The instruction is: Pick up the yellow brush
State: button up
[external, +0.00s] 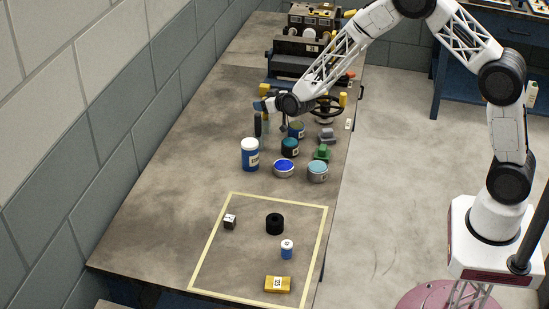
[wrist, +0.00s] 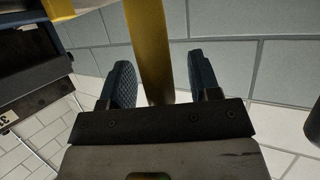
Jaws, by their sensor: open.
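My gripper (external: 263,106) is over the far part of the workbench, its fingers pointing left. It is open. In the wrist view its two dark blue fingers (wrist: 163,82) stand apart, with a long yellow bar (wrist: 150,45) showing between them; gaps show on both sides. Whether this bar is the yellow brush's handle, I cannot tell. In the external view a small yellow piece (external: 265,88) shows just above the fingers; its shape is too small to make out. Dark upright shapes stand just below the gripper, partly hidden.
Below the gripper stand a blue-and-white tub (external: 250,156), a teal can (external: 290,148), a blue-topped tin (external: 284,169) and a green part (external: 322,153). A black handwheel (external: 326,106) is right of it. A taped rectangle (external: 208,243) holds several small items. The bench's left side is clear.

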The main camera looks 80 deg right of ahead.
jog(key=shift+w+d+f, duration=0.2)
jog(key=shift+w, duration=0.15)
dwell(0.4)
grip_shut()
